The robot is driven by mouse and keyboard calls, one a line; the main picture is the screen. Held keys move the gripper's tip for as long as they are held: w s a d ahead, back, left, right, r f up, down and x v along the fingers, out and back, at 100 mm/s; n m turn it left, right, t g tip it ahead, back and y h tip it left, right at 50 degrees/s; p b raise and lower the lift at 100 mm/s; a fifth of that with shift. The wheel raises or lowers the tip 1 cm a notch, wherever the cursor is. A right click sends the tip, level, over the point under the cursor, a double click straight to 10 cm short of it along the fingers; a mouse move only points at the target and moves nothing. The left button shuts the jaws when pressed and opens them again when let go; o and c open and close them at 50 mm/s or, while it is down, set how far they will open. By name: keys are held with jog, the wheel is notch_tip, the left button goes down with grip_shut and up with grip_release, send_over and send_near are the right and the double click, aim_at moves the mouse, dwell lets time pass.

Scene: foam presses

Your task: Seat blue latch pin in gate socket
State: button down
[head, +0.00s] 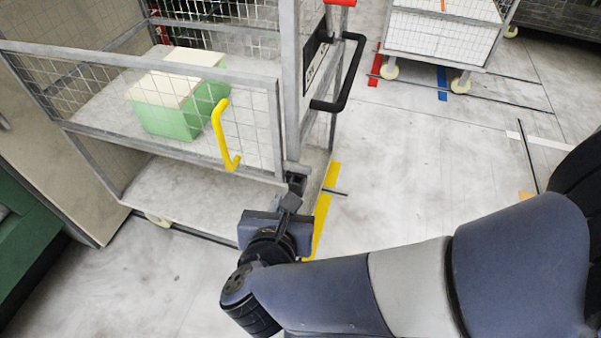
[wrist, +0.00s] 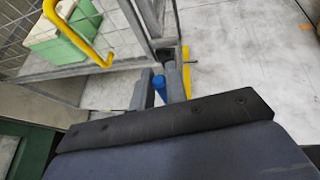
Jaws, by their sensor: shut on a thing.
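The blue latch pin (wrist: 159,86) shows in the wrist view, upright between the two fingers of my gripper (wrist: 158,78). In the head view my gripper (head: 292,192) is at the lower corner of the cage trolley's gate, and the pin is hidden there. A dark fitting (wrist: 166,54) at the foot of the gate post, possibly the gate socket, lies just beyond the fingertips. It also seems to show in the head view (head: 297,169). I cannot tell whether the pin touches it. The mesh gate (head: 275,125) appears to meet the post.
A yellow handle (head: 220,135) is fixed on the gate, left of my gripper. A black handle (head: 345,75) juts from the post. A green box with a pale top (head: 165,118) sits inside the trolley. Another trolley (head: 440,40) stands back right. Floor on the right is mostly clear.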

jog(key=shift+w+d, duration=0.2)
jog(key=shift+w, duration=0.15)
jog(key=w+d+f, duration=0.1)
jog(key=w, duration=0.4)
jog(key=w+p, duration=0.1)
jog(key=w, duration=0.5)
jog(key=w+d+f+p, duration=0.1)
jog(key=w, duration=0.5)
jog(key=shift+w+d+f, duration=0.1)
jog(key=shift+d+f, duration=0.2)
jog(key=shift+f, duration=2.3)
jog(key=shift+f+b, duration=0.2)
jog(key=shift+b, duration=0.15)
jog(key=c, duration=1.4)
grip_release()
jog(key=shift+r, duration=0.15)
